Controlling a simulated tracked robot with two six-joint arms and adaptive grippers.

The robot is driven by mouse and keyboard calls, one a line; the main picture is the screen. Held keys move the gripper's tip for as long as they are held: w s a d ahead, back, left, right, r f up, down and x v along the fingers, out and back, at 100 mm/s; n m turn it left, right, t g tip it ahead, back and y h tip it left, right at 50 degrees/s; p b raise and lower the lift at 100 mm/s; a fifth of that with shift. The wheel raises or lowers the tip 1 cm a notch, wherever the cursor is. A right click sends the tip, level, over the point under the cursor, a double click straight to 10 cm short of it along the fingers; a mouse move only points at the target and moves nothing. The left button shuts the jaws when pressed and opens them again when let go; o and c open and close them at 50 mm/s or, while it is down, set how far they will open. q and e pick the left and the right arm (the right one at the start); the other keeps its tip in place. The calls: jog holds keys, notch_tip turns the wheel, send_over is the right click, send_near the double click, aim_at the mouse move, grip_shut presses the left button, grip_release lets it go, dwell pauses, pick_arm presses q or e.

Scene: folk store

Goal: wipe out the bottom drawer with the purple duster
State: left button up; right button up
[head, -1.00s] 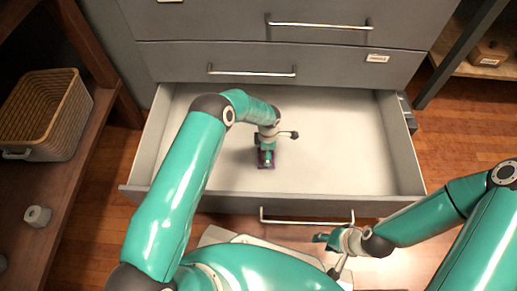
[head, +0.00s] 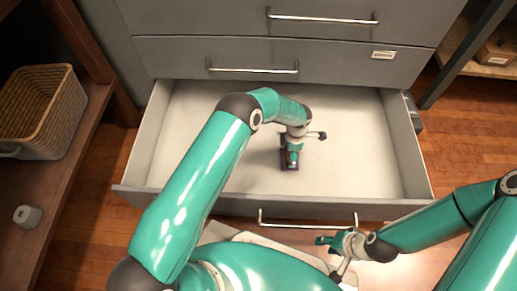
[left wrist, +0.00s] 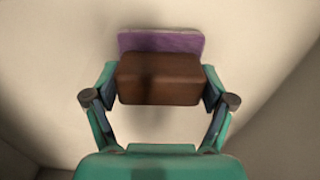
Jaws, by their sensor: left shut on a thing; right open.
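The bottom drawer (head: 215,180) is pulled out and open, with a pale, bare floor. My left gripper (head: 291,158) is inside it, a little right of the middle and toward the front. It is shut on the brown handle of the purple duster (left wrist: 160,42); in the head view a purple edge of the duster (head: 289,167) shows under the fingers. The duster is at the drawer floor; I cannot tell how firmly it touches. My right gripper (head: 332,241) is open and empty, outside the drawer, in front of its bar handle (head: 308,225).
Closed grey drawers (head: 335,55) with bar handles stand above the open one. A wicker basket (head: 42,115) and a white roll (head: 27,216) are on the wooden shelf at left. A wooden box (head: 497,47) sits on a shelf at right. The drawer holds nothing else visible.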

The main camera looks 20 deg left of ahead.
pick_arm(q)
jog(key=shift+w+d, duration=0.25)
jog(key=shift+d, duration=0.6)
notch_tip(320, 180, up, 3)
jog(key=shift+d+f+p, duration=0.1)
jog(key=shift+d+p, duration=0.05)
jog(key=shift+p, duration=0.2)
jog(key=shift+r+p, duration=0.85)
jog(key=shift+r, duration=0.95)
jog(key=shift+a+r+p, duration=0.2)
jog(key=shift+r+p, duration=0.2)
jog(key=shift+r, duration=0.55)
